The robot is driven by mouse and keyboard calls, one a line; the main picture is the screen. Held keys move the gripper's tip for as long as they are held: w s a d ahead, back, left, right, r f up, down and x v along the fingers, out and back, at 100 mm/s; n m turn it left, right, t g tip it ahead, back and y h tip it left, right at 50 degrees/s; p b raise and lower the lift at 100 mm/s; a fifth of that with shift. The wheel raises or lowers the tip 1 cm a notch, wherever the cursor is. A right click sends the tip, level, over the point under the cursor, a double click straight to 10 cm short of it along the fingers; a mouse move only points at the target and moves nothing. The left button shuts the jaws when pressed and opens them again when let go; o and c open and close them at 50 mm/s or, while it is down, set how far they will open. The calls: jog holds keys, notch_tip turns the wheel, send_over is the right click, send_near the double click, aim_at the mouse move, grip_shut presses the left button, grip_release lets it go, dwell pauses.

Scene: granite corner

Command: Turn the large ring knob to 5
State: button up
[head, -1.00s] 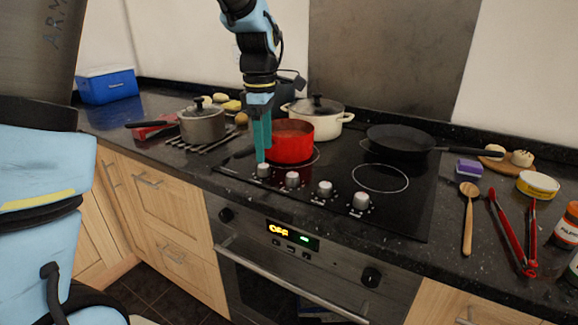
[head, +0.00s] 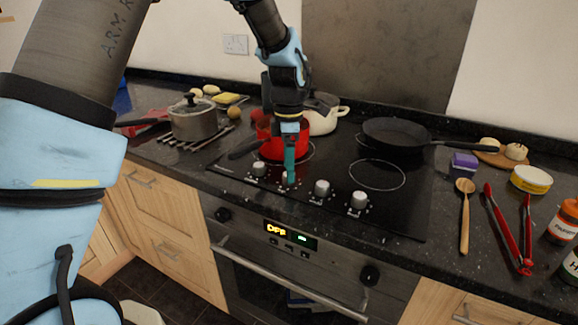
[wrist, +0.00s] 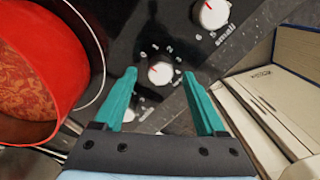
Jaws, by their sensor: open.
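A row of silver stove knobs runs along the front of the black hob; the two on the right (head: 321,187) (head: 358,200) show clearly in the head view. My gripper (head: 290,182) is open and points down over the second knob from the left, mostly hiding it. In the wrist view that knob (wrist: 161,73) lies between my two teal fingertips, with a gap on each side. It has a red pointer mark and small digits around it; its name label is not readable. The neighbouring knob (wrist: 212,14) is labelled "small". Another knob (wrist: 126,111) is partly behind the left finger.
A red pot (head: 270,146) stands on the hob close behind my gripper, its rim filling the left of the wrist view. A black pan (head: 395,135) sits at the back right. The oven display (head: 291,235) is below the knobs. Red tongs (head: 506,226) lie on the right counter.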

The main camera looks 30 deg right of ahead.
jog(key=shift+f, duration=0.75)
jog(key=shift+c, duration=0.3)
grip_shut()
